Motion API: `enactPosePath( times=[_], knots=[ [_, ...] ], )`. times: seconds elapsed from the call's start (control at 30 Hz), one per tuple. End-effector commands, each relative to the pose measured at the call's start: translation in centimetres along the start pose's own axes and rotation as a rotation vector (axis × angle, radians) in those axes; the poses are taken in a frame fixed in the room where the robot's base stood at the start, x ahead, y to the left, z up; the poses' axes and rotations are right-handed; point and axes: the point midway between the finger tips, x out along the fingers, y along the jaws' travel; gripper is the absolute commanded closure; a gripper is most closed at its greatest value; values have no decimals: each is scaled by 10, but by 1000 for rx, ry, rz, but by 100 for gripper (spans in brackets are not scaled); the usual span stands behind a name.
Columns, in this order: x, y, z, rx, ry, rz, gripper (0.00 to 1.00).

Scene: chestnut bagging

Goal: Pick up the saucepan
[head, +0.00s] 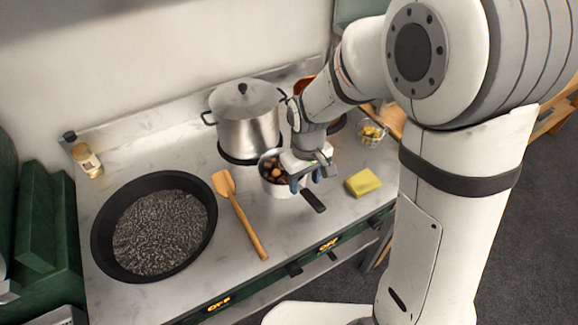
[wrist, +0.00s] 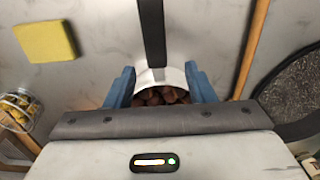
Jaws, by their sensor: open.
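The saucepan (head: 272,187) is a small light metal pan with brown chestnuts inside and a black handle (head: 313,201) toward the counter's front. It stands on the counter in front of the big pot. My gripper (head: 305,181) is over its handle side, pointing down, with blue fingers. In the wrist view, my gripper (wrist: 160,85) is open, one finger on each side of the saucepan (wrist: 158,76). The handle (wrist: 152,30) runs away from between them to the top edge. I cannot tell if the fingers touch the pan. The gripper body hides part of it.
A lidded steel pot (head: 247,125) stands behind. A wooden spatula (head: 240,214) and a wide black pan (head: 100,235) of dark grains lie left. A jar (head: 88,163) stands far left.

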Motion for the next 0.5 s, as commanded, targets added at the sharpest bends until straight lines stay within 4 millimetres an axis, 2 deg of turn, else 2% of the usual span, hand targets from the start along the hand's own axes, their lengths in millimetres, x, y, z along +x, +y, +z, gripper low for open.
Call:
enactPosePath(
  times=[0.5],
  knots=[
    [62,4,4,-1,-4,-1,51]
  ],
)
